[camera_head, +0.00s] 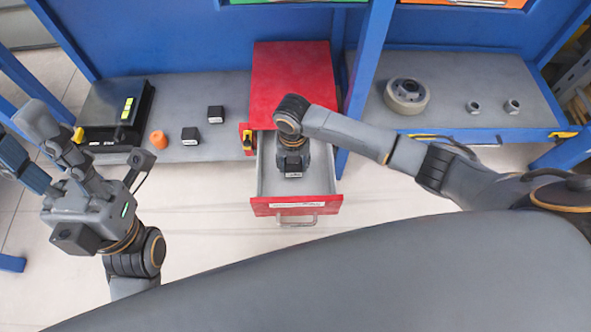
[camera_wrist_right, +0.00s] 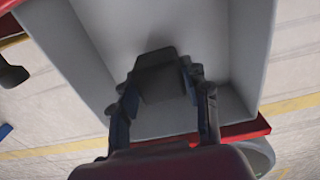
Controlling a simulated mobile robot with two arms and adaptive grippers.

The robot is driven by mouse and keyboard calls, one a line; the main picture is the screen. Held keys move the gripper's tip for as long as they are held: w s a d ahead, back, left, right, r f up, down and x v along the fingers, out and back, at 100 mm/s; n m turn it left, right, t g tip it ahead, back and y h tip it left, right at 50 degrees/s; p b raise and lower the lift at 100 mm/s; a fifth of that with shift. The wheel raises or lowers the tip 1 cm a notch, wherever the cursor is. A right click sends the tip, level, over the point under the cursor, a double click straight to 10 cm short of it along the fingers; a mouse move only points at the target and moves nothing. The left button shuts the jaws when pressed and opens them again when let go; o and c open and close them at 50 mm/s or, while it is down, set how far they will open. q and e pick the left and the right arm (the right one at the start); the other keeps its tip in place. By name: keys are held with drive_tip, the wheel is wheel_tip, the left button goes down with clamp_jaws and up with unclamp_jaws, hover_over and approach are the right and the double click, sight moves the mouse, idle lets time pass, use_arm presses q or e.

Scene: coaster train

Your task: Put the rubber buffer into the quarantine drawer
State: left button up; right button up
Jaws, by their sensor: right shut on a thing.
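The red drawer (camera_head: 296,206) is pulled out from the red cabinet (camera_head: 291,80), and its grey inside shows; I take it as the quarantine drawer. My right gripper (camera_head: 292,168) points down into the drawer's opening. In the right wrist view the block is between the fingertips (camera_wrist_right: 160,95), against the grey drawer interior. I cannot tell whether it touches the drawer floor. My left gripper (camera_head: 38,150) is open and empty at the left, away from the drawer.
On the left shelf are two small black blocks (camera_head: 215,114), an orange piece (camera_head: 158,139) and a black case (camera_head: 112,112). A grey round part (camera_head: 407,96) and two small rings (camera_head: 473,107) are on the right shelf. A blue post (camera_head: 369,70) stands right of the cabinet.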

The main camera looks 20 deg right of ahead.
sight(296, 169)
drive_tip(key=shift+w+d+f, duration=0.1)
drive_tip(key=shift+d+f, duration=0.1)
drive_tip(key=shift+f, duration=0.05)
drive_tip(key=f, duration=0.1)
drive_tip(key=f+b, duration=0.2)
drive_tip(key=shift+w+d+f, duration=0.1)
drive_tip(key=shift+d+f, duration=0.1)
drive_tip(key=shift+d, duration=0.05)
drive_tip(key=shift+f, duration=0.15)
drive_tip(key=o, duration=1.2)
drive_tip(key=shift+o, duration=0.2)
